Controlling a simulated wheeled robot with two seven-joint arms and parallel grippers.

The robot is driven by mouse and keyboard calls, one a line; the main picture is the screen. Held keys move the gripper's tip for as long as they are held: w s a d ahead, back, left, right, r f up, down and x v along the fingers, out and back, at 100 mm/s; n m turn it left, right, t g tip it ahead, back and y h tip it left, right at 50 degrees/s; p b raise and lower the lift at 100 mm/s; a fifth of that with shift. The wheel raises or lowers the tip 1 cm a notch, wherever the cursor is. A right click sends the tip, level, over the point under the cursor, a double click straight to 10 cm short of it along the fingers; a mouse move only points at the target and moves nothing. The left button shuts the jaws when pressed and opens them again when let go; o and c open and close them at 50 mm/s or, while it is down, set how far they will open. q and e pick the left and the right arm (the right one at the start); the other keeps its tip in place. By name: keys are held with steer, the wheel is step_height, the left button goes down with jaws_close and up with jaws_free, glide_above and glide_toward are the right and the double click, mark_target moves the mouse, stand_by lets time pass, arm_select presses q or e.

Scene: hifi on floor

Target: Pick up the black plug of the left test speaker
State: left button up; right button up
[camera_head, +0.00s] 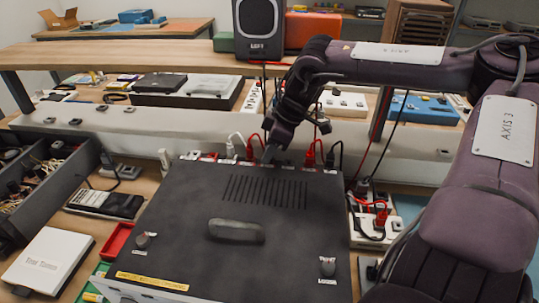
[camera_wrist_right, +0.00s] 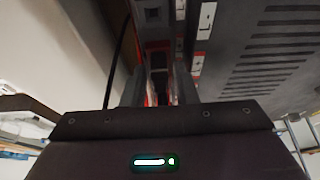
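The left test speaker (camera_head: 259,28), dark and labelled LEFT, stands on the wooden shelf at the back. Thin red and black leads hang below it. My right gripper (camera_head: 270,154) points down at the rear edge of the dark hi-fi unit (camera_head: 190,215). In the right wrist view its two fingers (camera_wrist_right: 158,90) stand apart, with reddish and dark parts showing between them. I cannot make out the black plug of the left speaker there; the gripper hides that spot. A dark cable (camera_wrist_right: 118,60) runs beside the fingers. My left gripper is not in view.
A red plug (camera_head: 311,152) and a black plug (camera_head: 337,153) are at the rear right of the unit, a white plug (camera_head: 231,147) at its rear left. A power strip (camera_head: 370,225) stands right. A grey bin (camera_head: 50,185) and a white box (camera_head: 48,262) are left.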

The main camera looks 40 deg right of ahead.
jaws_close()
steer(key=shift+r, duration=0.1)
